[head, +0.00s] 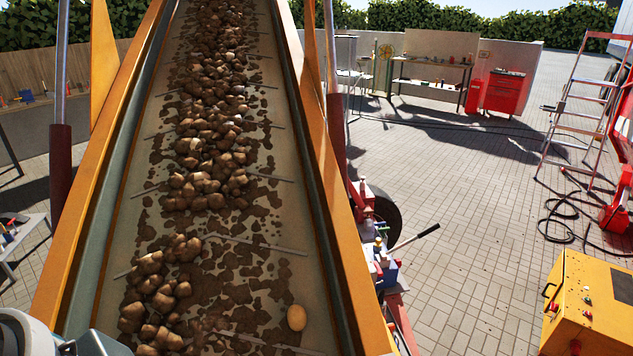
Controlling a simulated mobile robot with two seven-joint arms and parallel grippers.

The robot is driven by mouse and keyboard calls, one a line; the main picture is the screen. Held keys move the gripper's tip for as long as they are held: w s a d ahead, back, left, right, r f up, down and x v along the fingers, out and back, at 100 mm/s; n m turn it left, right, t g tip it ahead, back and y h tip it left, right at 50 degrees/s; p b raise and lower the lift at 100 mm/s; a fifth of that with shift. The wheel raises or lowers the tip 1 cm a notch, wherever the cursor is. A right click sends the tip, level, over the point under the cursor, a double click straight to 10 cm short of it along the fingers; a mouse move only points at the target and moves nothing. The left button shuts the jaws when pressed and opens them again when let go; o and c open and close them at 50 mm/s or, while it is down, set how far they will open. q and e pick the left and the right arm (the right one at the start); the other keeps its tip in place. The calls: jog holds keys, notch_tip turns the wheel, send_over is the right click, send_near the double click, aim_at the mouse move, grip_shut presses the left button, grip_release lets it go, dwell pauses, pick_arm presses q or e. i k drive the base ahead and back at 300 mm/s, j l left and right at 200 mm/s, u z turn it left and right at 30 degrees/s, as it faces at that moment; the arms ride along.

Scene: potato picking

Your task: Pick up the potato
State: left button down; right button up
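A pale yellow, smooth oval potato (296,317) lies on the conveyor belt (300,270) near its lower right side, close to the right side wall. It stands apart from the brown lumps on the belt and looks lighter than them. Part of my own arm shows in the bottom left corner. No fingers of either gripper are visible, and nothing touches the potato.
Brown lumps (160,290) and loose soil run up the belt, with a pile at its lower left. Orange side walls (345,265) rise along both edges.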

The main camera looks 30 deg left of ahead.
aim_at(295, 315)
jog(key=u, duration=1)
